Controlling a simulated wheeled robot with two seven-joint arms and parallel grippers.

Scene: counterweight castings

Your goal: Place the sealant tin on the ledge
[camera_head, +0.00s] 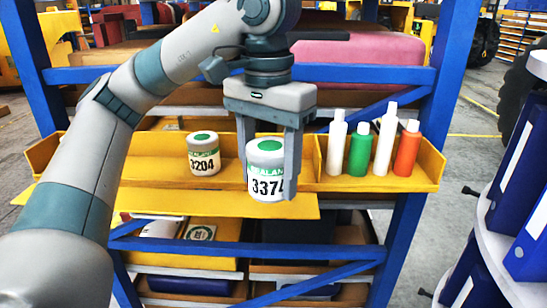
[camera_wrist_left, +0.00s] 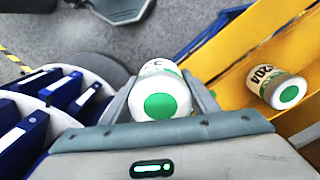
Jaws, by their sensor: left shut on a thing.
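My left gripper (camera_head: 268,160) is shut on a white sealant tin (camera_head: 266,185) with a green dot on its lid and the number 3374. The tin is upright between the two fingers, in front of the yellow ledge (camera_head: 150,170); I cannot tell whether it touches the ledge. In the left wrist view the held tin (camera_wrist_left: 162,92) sits between the fingertips, with grey floor beyond it and the yellow ledge to the right. A second tin (camera_head: 203,155), marked 3204, stands on the ledge to the left. My right gripper is not in view.
Several bottles, including a green one (camera_head: 360,150) and an orange one (camera_head: 406,148), stand in the ledge's right compartment behind a divider. Blue rack posts (camera_head: 455,60) frame the ledge. A white round stand with blue binders (camera_head: 530,240) is at the right. Ledge space shows between the tins.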

